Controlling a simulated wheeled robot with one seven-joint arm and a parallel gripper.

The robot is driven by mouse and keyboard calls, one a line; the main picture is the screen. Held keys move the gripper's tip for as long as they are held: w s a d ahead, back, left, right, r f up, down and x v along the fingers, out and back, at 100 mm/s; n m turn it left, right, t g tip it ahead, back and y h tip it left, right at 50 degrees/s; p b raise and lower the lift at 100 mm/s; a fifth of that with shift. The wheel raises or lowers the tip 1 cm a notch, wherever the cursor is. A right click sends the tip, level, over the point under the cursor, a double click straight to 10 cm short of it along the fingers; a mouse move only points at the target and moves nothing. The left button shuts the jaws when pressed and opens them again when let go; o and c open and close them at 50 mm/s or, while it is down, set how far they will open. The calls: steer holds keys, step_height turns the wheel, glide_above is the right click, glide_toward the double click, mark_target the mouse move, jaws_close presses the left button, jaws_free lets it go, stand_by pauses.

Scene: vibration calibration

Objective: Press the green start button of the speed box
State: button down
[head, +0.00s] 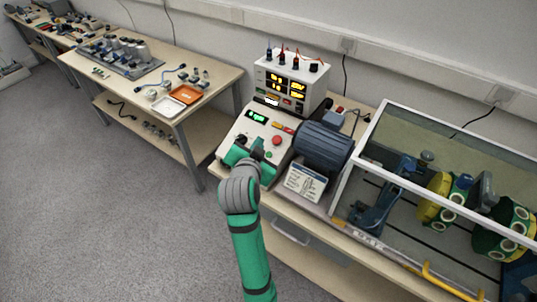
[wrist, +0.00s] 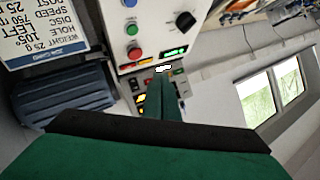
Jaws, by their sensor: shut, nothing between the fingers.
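The speed box (head: 257,130) is a pale sloped panel on the bench with a green-lit display and a red button (head: 277,140). In the wrist view the panel (wrist: 154,30) shows the green button (wrist: 132,28) between the red button (wrist: 134,53) and a blue one (wrist: 130,3). A black knob (wrist: 185,20) is to their right. My gripper (head: 258,146) is over the lower part of the panel and partly covers it in the head view. Its shut, empty fingers (wrist: 160,78) appear below the buttons in the wrist view. Contact with the panel cannot be told.
A meter box (head: 291,80) with yellow displays stands behind the panel. A blue motor (head: 323,145) and a printed card (head: 305,182) are to its right, then a clear-walled guard (head: 440,206) around the rotor. Another table (head: 150,95) with an orange tray (head: 186,94) is at left.

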mark_target(267, 155)
steer(key=shift+f, duration=0.15)
steer(key=shift+w+d+f, duration=0.35)
steer(key=shift+w+f, duration=0.15)
steer(key=shift+f, duration=0.8)
steer(key=shift+w+d+f, duration=0.35)
steer(key=shift+w+f, duration=0.2)
steer(key=shift+f, duration=0.7)
steer(key=shift+w+d+f, duration=0.35)
steer(key=shift+w+f, duration=0.15)
steer(key=shift+f, duration=0.8)
steer(key=shift+f, duration=0.1)
steer(key=shift+w+f, duration=0.1)
steer(key=shift+w, duration=0.05)
steer(key=shift+f, duration=0.15)
steer(key=shift+d, duration=0.2)
